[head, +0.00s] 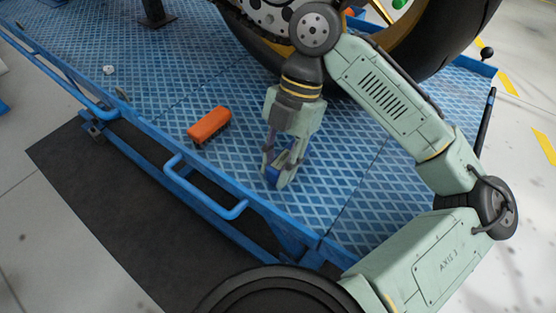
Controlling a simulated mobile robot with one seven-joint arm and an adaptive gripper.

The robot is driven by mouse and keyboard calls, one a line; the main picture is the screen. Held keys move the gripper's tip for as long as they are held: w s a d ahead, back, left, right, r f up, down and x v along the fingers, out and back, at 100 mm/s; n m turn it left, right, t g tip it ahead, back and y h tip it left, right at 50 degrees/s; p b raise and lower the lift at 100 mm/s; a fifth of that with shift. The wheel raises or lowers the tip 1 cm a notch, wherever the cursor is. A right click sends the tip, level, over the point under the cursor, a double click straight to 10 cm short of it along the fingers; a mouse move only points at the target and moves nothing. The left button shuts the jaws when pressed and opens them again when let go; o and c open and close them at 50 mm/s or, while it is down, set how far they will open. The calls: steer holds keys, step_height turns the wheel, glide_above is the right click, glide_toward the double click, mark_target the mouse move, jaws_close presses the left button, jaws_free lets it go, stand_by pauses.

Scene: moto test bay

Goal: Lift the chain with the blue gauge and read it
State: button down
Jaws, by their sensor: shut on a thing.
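My gripper (280,176) points down over the blue patterned platform, at the middle of the head view. Its jaws are shut on a small blue thing, which looks like the blue gauge (272,172). The fingers hide most of the gauge, and no marking on it can be read. I cannot tell whether the gauge touches the platform. The motorcycle wheel (440,62) stands behind my gripper, with a perforated sprocket (272,18) at its hub, partly hidden by my arm.
An orange brush (209,125) lies on the platform (348,215) left of my gripper. A small white round thing (109,70) lies farther left. A blue rail with raised handles (205,188) edges the near side. The platform between brush and gripper is clear.

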steer(key=shift+f, duration=0.8)
stand_by(0.4)
steer(key=c, duration=1.2)
jaws_free()
step_height(320, 180, up, 10)
steer(key=shift+r, duration=0.1)
